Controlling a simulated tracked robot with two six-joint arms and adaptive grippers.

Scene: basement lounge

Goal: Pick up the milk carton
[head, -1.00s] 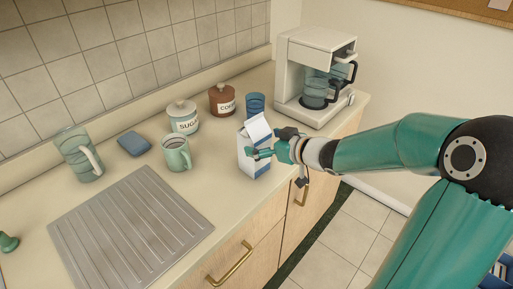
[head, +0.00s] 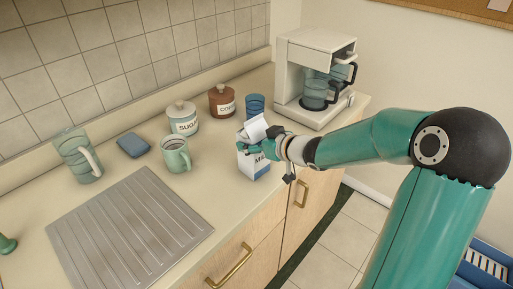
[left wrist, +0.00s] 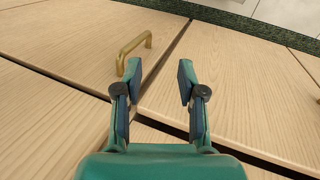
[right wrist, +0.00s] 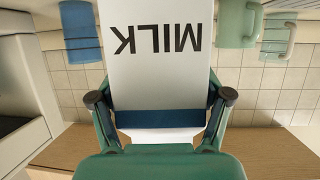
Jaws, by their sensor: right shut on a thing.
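In the right wrist view the carton (right wrist: 158,75) appears upside down with the word MILK, between the two fingers (right wrist: 160,112). I cannot tell whether its base is clear of the counter. My left gripper (left wrist: 158,85) is open and empty, facing the wooden cabinet fronts.
The counter (head: 222,178) also holds a blue cup (head: 255,103), sugar jar (head: 183,121), brown jar (head: 222,104), green mug (head: 176,155), glass pitcher (head: 76,158), blue sponge (head: 133,145) and ridged metal drainboard (head: 128,228). A coffee maker (head: 312,55) stands behind the carton.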

